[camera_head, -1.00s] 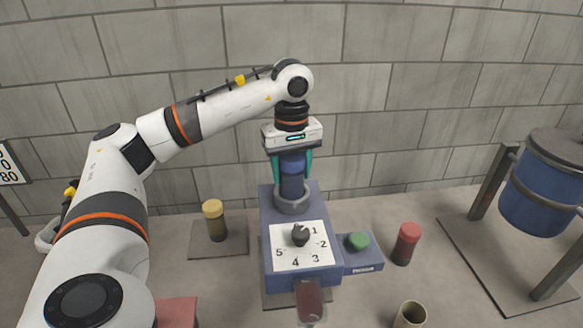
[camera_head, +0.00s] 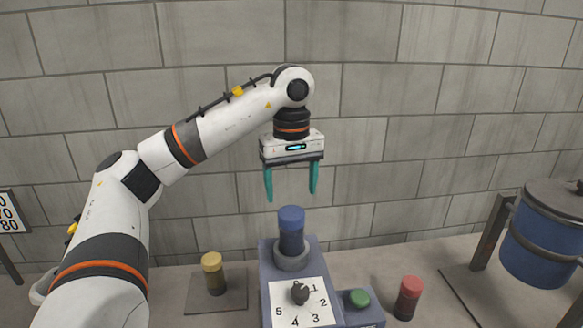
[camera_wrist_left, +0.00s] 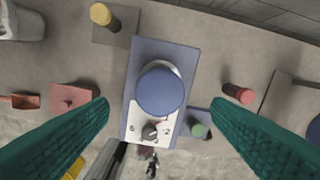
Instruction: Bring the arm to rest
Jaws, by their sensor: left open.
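My left gripper (camera_head: 292,192) is open and empty, its teal fingers pointing down above the blue-capped tube (camera_head: 291,228). The tube stands upright in the grey collar of a blue-grey machine (camera_head: 268,262). The machine has a white dial plate with numbers and a dark knob (camera_head: 299,292). In the left wrist view the tube's round blue top (camera_wrist_left: 160,90) lies between and beyond the spread fingers (camera_wrist_left: 165,112), apart from them. My right gripper is in neither view.
A yellow-capped tube (camera_head: 213,275) stands on a plate at left. A green button (camera_head: 359,298) and a red-capped tube (camera_head: 408,296) are at right. A blue drum (camera_head: 545,235) hangs on a stand at far right. The space around the raised gripper is clear.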

